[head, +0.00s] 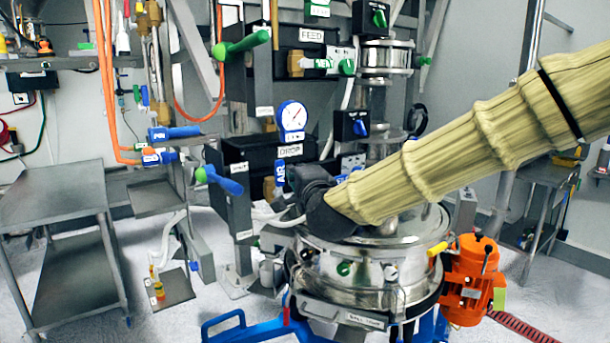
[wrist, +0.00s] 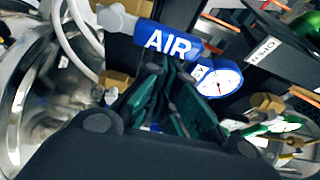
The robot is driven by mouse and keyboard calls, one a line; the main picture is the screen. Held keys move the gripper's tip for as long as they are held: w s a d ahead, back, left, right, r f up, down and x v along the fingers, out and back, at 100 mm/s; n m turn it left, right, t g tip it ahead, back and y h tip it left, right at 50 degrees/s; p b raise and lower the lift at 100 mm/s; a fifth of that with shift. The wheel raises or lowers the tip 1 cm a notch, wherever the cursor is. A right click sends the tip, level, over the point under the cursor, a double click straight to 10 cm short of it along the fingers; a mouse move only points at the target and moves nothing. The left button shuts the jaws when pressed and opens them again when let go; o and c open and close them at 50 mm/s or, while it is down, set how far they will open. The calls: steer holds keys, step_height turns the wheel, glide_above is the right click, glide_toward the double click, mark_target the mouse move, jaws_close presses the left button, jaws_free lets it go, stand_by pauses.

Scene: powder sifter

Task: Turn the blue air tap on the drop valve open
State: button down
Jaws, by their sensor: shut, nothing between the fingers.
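The blue air tap (head: 280,172), lettered AIR, hangs upright beside the drop valve's black panel, below the DROP label (head: 289,151). In the wrist view the tap (wrist: 168,40) lies across the picture just beyond my fingertips, its pale pivot end to the left. My gripper (head: 302,178) is right of the tap in the head view, at the end of my sleeved arm; its fingertips are hard to make out there. In the wrist view my gripper (wrist: 168,72) is shut and empty, fingers pointing at the tap. I cannot tell whether they touch it.
A pressure gauge (head: 291,117) sits above the DROP label. The steel sifter (head: 368,262) stands below my wrist, with an orange motor (head: 470,282) at its right. A blue handle (head: 224,182) juts out left of the tap. The FEED panel (head: 312,34) is higher up.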

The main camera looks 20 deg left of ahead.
stand_by(0.3)
